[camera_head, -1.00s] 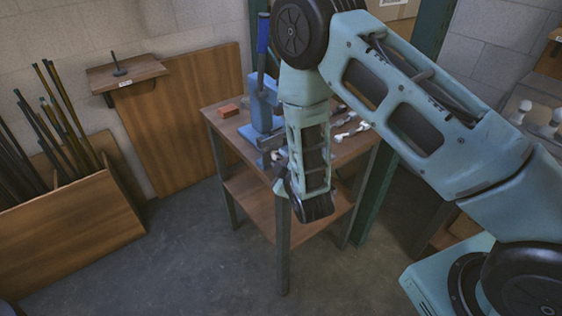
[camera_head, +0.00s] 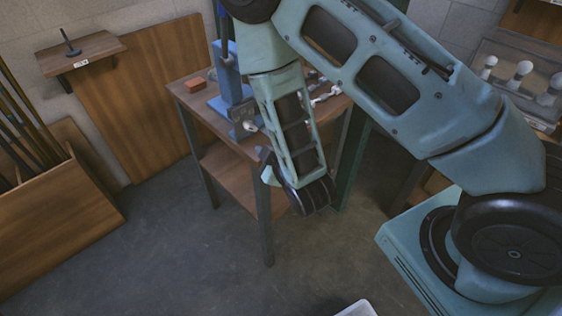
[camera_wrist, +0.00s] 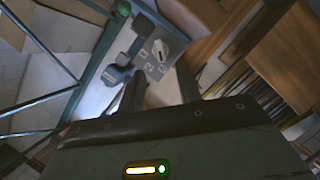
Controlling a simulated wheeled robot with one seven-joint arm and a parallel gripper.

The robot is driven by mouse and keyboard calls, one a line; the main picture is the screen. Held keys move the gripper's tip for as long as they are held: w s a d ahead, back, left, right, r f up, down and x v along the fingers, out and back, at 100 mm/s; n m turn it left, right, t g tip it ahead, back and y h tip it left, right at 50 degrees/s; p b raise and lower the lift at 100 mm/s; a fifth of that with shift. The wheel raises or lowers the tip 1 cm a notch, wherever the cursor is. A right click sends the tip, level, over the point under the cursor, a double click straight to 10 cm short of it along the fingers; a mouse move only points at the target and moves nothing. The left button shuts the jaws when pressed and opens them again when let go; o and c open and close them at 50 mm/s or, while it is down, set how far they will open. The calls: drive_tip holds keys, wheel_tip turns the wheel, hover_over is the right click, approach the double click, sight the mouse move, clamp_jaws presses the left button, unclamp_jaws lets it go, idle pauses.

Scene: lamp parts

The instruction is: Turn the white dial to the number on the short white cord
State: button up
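The white dial (camera_wrist: 160,49) shows in the wrist view, on a grey panel with several small pale labels around it. The labels are too small to read. My gripper (camera_wrist: 160,72) has its two dark fingers apart with nothing between them. The dial lies beyond the fingertips, apart from them. In the head view my forearm hangs in front of the work table (camera_head: 190,97), and my fingers cannot be made out. I cannot pick out the short white cord or a number on it in either view.
A blue press (camera_head: 230,75) and a red-brown block (camera_head: 194,84) stand on the table. Small white pieces (camera_head: 326,94) lie behind my arm. A wooden bin (camera_head: 55,225) with rods is at left. A shelf (camera_head: 80,52) hangs on the wall.

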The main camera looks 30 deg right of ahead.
drive_tip(key=p+v, duration=0.8)
drive_tip(key=shift+s, duration=0.25)
drive_tip(key=shift+r, duration=0.1)
